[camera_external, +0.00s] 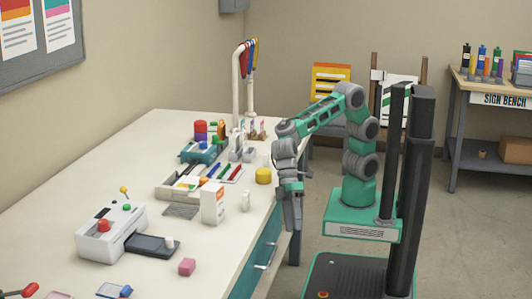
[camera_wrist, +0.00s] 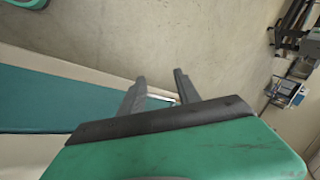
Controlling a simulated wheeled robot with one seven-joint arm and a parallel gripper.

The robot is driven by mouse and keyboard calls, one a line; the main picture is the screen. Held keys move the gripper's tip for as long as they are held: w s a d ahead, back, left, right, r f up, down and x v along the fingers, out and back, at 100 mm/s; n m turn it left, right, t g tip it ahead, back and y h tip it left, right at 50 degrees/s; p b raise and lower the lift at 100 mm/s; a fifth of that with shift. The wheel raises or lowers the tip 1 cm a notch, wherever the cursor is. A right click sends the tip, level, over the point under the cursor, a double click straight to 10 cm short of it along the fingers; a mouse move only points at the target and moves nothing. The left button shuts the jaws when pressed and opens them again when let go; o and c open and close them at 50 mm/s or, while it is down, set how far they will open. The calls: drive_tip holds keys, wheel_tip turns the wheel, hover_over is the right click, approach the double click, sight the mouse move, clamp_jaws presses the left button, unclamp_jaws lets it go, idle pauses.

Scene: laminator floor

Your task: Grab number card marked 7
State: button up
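I cannot make out a card marked 7 in either view. Small upright cards (camera_external: 257,130) stand at the far end of the white table (camera_external: 130,165), too small to read. My gripper (camera_external: 293,226) hangs pointing down beside the table's right edge, in front of the teal drawers (camera_external: 266,245). In the wrist view my gripper (camera_wrist: 160,75) has its two dark fingers spread apart, with nothing between them but floor. The teal drawer front (camera_wrist: 60,100) shows to the left there.
A sign bench (camera_external: 490,90) stands at the back right. Floor between is open.

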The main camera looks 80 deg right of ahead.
drive_tip(key=w+r+m+y+p, duration=0.1)
drive_tip(key=w+r+p, duration=0.2)
drive_tip(key=r, duration=0.5)
drive_tip(key=w+r+m+y+p, duration=0.2)
drive_tip(key=w+r+p, duration=0.1)
drive_tip(key=r, duration=0.5)
drive_tip(key=m+t+y+p, duration=0.2)
drive_tip(key=m+y+p, duration=0.2)
drive_tip(key=m+p, duration=1.55)
approach(248, 191)
drive_tip(key=a+m+b, duration=0.1)
drive_tip(key=m, duration=0.1)
drive_tip(key=a+f+m+b, duration=0.1)
drive_tip(key=b, duration=0.1)
drive_tip(key=shift+f+m, duration=0.2)
drive_tip(key=shift+m, duration=0.15)
drive_tip(key=x, duration=0.7)
drive_tip(key=shift+a+f+p, duration=0.15)
drive_tip(key=shift+f+p, duration=0.2)
drive_tip(key=shift+a+f, duration=0.1)
drive_tip(key=shift+a, duration=0.1)
clamp_jaws()
drive_tip(key=shift+y, duration=0.3)
